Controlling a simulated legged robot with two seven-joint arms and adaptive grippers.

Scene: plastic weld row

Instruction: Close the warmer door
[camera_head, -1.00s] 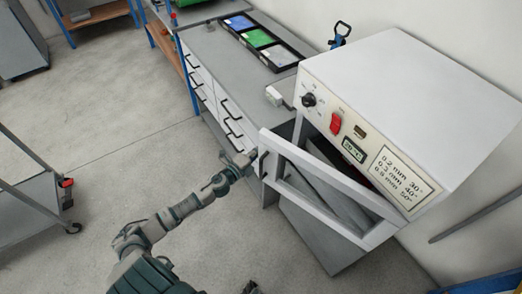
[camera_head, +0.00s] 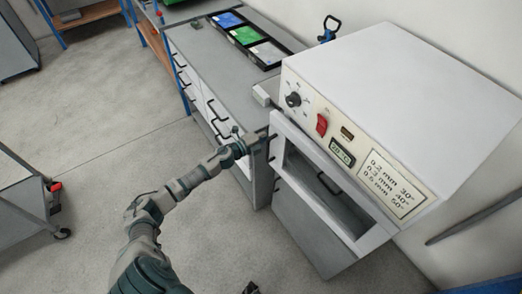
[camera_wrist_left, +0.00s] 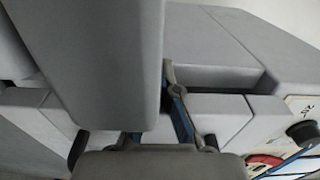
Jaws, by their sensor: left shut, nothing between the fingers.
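The warmer (camera_head: 390,105) is a white box with a knob, a red switch and a small display on its front. My left gripper (camera_head: 258,143) is shut and empty beside that handle and end; contact is unclear. Its fingers show in the left wrist view (camera_wrist_left: 190,118). A dark tip at the head view's bottom edge seems to be my right gripper (camera_head: 250,287), mostly out of frame.
A grey bench with drawers (camera_head: 205,60) stands left of the warmer and carries trays of blue, green and grey pieces (camera_head: 243,36). A grey cabinet (camera_head: 310,235) is below the warmer. A cart (camera_head: 25,205) stands at the left; the floor between is clear.

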